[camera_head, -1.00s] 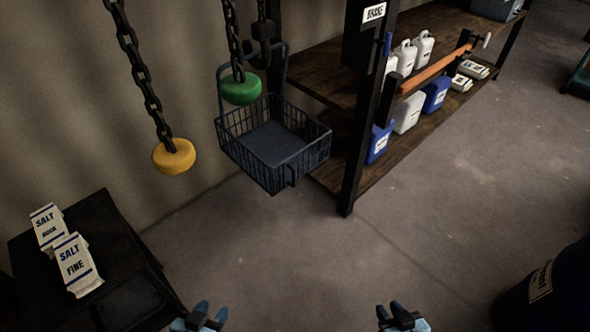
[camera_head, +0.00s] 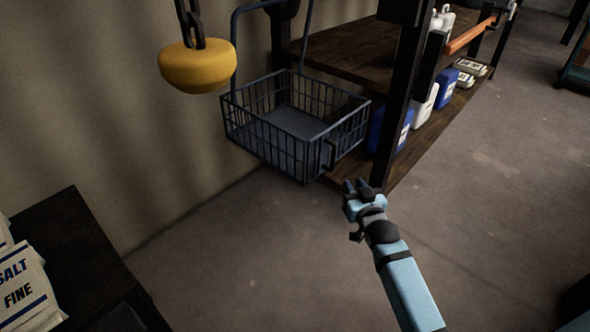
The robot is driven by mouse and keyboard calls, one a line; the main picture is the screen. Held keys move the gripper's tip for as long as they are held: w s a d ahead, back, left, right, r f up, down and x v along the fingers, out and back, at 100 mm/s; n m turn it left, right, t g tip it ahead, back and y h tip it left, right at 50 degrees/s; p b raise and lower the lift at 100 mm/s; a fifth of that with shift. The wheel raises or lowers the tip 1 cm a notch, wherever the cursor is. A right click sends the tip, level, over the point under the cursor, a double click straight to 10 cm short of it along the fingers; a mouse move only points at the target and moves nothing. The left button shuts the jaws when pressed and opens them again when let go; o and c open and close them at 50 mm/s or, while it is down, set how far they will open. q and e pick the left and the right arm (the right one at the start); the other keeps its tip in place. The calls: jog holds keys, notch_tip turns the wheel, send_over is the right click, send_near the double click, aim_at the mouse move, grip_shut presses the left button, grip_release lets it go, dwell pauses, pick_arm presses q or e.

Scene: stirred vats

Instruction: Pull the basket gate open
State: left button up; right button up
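The dark wire basket (camera_head: 265,137) hangs from its tall handle in the upper middle of the head view, empty. A gate with a small dark upright handle (camera_head: 328,154) shows on its front right side and looks shut. My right gripper (camera_head: 357,187) is just below and to the right of that handle, apart from it in the picture. Its two dark fingers point up towards the basket. They look close together, and I cannot tell whether they are open or shut. My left gripper is not in view.
A yellow weight (camera_head: 197,67) hangs on a chain left of the basket. A shelf post (camera_head: 401,100) and shelves with jugs stand close behind it on the right. The floor between is clear.

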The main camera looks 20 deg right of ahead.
aim_at(335, 156)
jog(key=w+b, duration=0.1)
jog(key=w, duration=0.3)
jog(key=w+d+b, duration=0.1)
jog(key=w, duration=0.3)
jog(key=w+d+b, duration=0.1)
jog(key=w, duration=0.4)
jog(key=shift+w+f+b, duration=0.1)
jog(key=shift+f+b, duration=0.1)
jog(key=shift+b, duration=0.1)
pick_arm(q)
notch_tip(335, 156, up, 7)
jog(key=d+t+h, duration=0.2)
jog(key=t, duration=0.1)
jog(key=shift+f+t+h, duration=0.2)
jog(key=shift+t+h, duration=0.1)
pick_arm(e)
jog(key=shift+w+d+r, duration=0.1)
jog(key=shift+w+d, duration=0.05)
jog(key=shift+w, duration=0.6)
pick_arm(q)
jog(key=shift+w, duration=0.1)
pick_arm(e)
grip_shut()
